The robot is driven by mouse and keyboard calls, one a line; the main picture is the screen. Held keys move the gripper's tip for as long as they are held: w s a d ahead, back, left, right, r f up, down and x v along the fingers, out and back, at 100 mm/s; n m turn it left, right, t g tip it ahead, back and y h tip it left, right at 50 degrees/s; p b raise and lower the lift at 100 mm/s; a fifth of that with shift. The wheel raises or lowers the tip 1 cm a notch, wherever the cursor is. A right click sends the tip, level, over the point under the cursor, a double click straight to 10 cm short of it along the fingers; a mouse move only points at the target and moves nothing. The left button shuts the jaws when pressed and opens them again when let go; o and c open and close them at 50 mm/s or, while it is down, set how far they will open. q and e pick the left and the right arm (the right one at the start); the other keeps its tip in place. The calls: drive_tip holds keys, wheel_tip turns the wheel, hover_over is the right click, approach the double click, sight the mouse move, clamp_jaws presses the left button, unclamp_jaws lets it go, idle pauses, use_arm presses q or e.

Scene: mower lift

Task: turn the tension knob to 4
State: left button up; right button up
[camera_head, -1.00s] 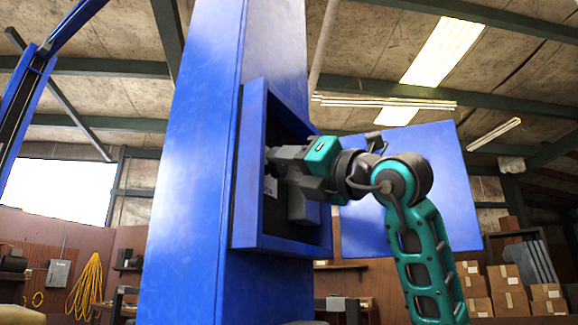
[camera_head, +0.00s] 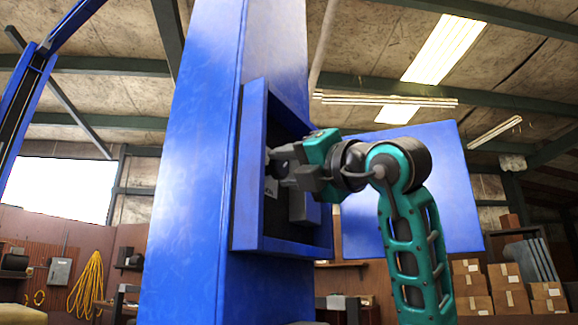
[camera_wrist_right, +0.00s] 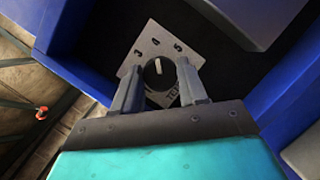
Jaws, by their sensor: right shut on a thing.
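The tension knob (camera_wrist_right: 157,75) is a round dark knob with a white pointer line, on a grey dial plate (camera_wrist_right: 152,44) in the right wrist view. The numbers 3, 4 and 5 show on the plate. The pointer line points up in that view, roughly toward the 4. My right gripper (camera_wrist_right: 159,68) has its two fingers on either side of the knob, shut on it. In the head view my right gripper (camera_head: 276,164) reaches into the open blue box (camera_head: 247,180), and the knob is hidden there. My left gripper is not in view.
The box sits on a tall blue post (camera_head: 195,150), its raised walls close around my gripper. A blue panel (camera_head: 440,160), apparently the box door, stands open behind my right arm. A dark grey block (camera_head: 303,208) is inside the box. Cartons (camera_head: 505,285) are far back right.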

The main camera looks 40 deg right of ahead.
drive_tip(key=o, duration=1)
drive_tip(key=b+v, duration=0.2)
drive_tip(key=v, duration=1.1)
